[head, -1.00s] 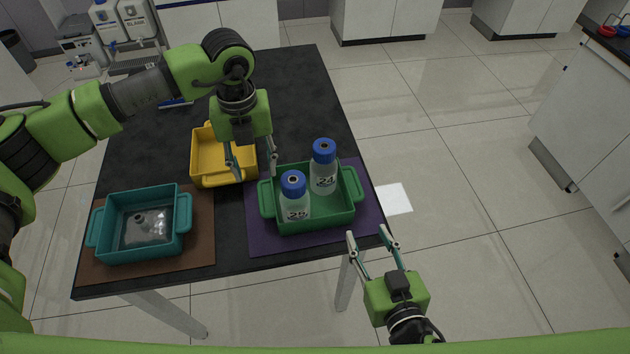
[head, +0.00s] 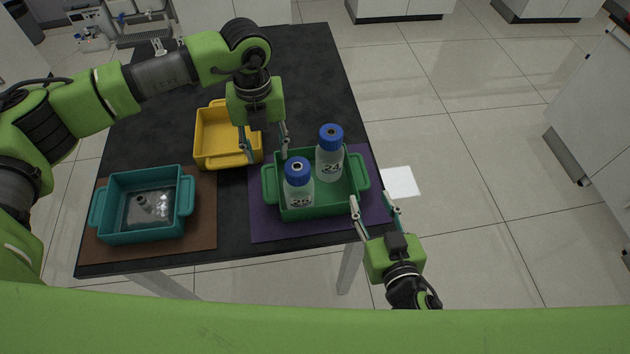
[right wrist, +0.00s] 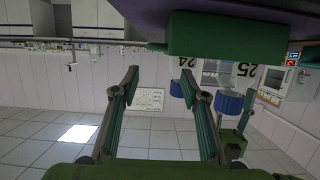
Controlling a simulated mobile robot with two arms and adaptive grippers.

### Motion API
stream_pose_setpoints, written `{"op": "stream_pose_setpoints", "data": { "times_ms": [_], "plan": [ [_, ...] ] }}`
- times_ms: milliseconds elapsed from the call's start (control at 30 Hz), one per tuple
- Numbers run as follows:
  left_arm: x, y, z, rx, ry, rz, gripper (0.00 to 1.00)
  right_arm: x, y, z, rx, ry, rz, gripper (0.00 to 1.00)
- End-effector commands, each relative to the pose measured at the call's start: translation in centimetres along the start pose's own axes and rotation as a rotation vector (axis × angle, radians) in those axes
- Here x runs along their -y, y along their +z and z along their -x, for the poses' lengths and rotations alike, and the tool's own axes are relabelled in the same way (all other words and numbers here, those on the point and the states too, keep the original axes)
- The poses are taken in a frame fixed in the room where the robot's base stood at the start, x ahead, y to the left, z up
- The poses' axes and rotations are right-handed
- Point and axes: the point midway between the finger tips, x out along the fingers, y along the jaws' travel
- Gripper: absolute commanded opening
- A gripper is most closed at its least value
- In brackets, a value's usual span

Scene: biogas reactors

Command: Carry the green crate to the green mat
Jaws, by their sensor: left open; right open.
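The green crate (head: 325,208) stands on a purple mat (head: 262,222) at the table's front right. It holds two blue-capped bottles, one marked 25 (head: 298,190) and one marked 24 (head: 329,160). My left gripper (head: 266,156) is open and empty above the crate's left handle (head: 269,184). My right gripper (head: 371,200) is open and empty just in front of the crate's right handle (head: 359,171). In the right wrist view, upside down, the crate (right wrist: 240,36) shows beyond the open fingers (right wrist: 160,72). I see no green mat.
A teal crate (head: 112,228) with a clear object inside stands on a brown mat (head: 203,235) at the left. A yellow crate (head: 208,160) stands behind, near my left gripper. The black table's (head: 310,60) far part looks clear. White cabinets stand beyond.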

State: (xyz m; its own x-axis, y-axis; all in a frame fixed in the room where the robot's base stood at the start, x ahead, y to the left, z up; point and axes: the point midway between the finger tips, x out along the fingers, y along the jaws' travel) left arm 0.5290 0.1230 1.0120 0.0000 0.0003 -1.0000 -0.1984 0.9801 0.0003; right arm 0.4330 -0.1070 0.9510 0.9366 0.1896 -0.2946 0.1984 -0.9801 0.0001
Motion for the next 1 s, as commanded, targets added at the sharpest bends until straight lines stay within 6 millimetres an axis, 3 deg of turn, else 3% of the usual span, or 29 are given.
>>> {"op": "stream_pose_setpoints", "data": {
  "times_ms": [300,500,700,1000],
  "plan": [
    [0.0,-0.1,-6.1,-0.004,0.002,0.0,0.41,0.0,-0.1,-6.1,-0.002,0.001,0.002,0.41],
    [0.0,-0.1,-8.9,-0.002,0.001,0.001,0.41,0.0,0.0,-8.9,0.0,0.0,0.001,0.41],
    [0.0,0.0,-10.2,-0.001,0.0,-0.001,0.41,0.0,0.0,-10.2,0.001,0.0,0.0,0.41],
    [0.0,0.0,-10.3,-0.001,0.0,0.0,0.41,0.0,0.0,-10.3,0.001,0.0,-0.001,0.41]
  ]
}}
